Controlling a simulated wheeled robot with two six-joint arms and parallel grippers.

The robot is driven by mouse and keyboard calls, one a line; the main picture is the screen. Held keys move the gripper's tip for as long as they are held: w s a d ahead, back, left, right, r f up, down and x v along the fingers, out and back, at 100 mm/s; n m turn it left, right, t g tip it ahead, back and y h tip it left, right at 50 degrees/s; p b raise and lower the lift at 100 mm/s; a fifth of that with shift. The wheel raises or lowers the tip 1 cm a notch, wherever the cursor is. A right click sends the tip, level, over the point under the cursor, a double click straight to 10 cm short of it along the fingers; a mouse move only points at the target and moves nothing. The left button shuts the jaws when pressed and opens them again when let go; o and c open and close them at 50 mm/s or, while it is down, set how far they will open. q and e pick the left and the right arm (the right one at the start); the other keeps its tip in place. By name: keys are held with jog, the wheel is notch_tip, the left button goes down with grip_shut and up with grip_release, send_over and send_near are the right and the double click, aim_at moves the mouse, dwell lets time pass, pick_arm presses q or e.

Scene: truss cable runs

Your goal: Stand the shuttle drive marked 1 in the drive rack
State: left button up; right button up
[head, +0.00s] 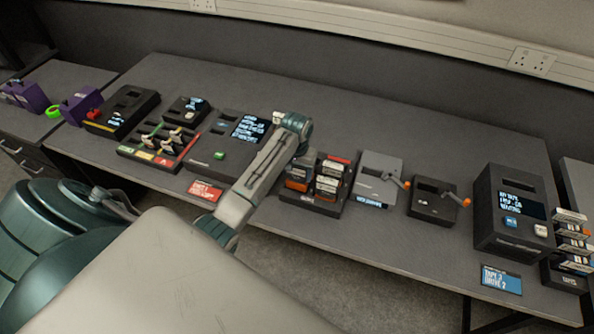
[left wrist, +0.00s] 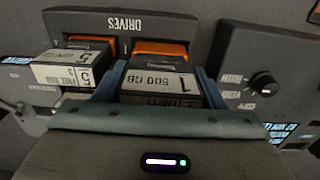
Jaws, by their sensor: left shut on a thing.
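The shuttle drive marked 1 (left wrist: 160,85) is a dark block with an orange end and a white label reading 500 GB. My left gripper (left wrist: 162,88) is shut on it, with a blue finger on each side. The drive is at the right-hand opening of the drive rack (left wrist: 120,22), whose DRIVES lettering appears upside down in the left wrist view. I cannot tell how deep it sits. In the head view the rack (head: 310,206) stands mid-table, and my left arm partly covers it and hides the gripper's fingertips. My right gripper is not in view.
A drive marked 5 (left wrist: 65,68) occupies the neighbouring slot. A panel with a black knob (left wrist: 262,82) is close on the right in the wrist view. In the head view, a grey box (head: 378,165) and a black box (head: 433,200) stand right of the rack.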

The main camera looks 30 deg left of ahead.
aim_at(297, 178)
pick_arm(q)
jog(key=shift+f, duration=0.35)
dwell(0.7)
jog(key=shift+f, duration=0.65)
dwell(0.4)
jog(key=shift+f, duration=0.65)
jog(key=o, duration=1.6)
